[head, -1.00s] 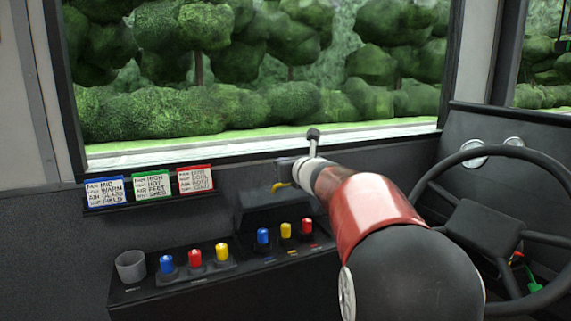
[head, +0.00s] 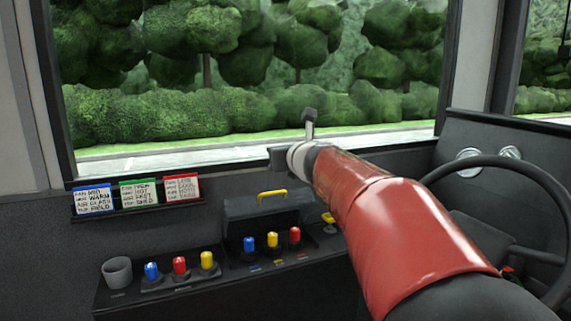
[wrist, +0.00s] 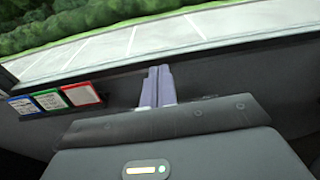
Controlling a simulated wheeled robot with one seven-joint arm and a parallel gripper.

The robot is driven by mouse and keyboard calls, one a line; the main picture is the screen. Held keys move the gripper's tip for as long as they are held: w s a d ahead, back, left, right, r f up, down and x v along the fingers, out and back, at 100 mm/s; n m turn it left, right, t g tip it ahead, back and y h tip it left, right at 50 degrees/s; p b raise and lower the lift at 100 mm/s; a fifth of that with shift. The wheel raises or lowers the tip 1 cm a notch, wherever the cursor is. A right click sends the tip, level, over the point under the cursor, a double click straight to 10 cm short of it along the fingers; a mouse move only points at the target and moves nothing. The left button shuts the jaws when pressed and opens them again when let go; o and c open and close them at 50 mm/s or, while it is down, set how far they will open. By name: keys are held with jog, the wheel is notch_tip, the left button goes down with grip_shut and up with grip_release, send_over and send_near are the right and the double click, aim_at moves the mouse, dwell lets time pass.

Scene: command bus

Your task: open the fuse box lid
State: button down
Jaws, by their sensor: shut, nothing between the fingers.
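The fuse box (head: 240,211) looks like a dark box against the wall below the window, behind a row of knobs. A yellow handle (head: 272,193) stands at the top edge of its dark lid (head: 295,200). I cannot tell whether the lid is ajar. My gripper (head: 277,157) is above the box and handle, apart from the handle, partly hidden by my red arm. In the wrist view my gripper's pale fingers (wrist: 157,86) are together and empty, with the dark wall beyond. The box and handle do not show there.
Three cards (head: 138,195) are on the wall at left. A grey cup (head: 117,272) and coloured knobs (head: 207,262) are on the console in front. A small yellow part (head: 328,218) is right of the box. The steering wheel (head: 480,158) is at right.

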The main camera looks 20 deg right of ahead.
jog(key=s+d+f+n+g+h+b, duration=0.1)
jog(key=s+d+f+n+h+b, duration=0.15)
jog(key=d+f+h, duration=0.35)
jog(key=s+d+f+n+h+b, duration=0.1)
jog(key=s+d+f+h+b, duration=0.3)
jog(key=f, duration=0.4)
jog(key=n+t+y+b, duration=0.65)
jog(key=n+y, duration=0.45)
jog(key=n, duration=0.4)
send_near(269, 209)
jog(key=s+d, duration=0.1)
jog(key=s, duration=0.5)
jog(key=r+p+x, duration=0.1)
jog(key=p+x, duration=0.1)
jog(key=x, duration=1.2)
jog(key=shift+d, duration=0.2)
jog(key=shift+s+m, duration=0.1)
jog(key=shift+m, duration=0.15)
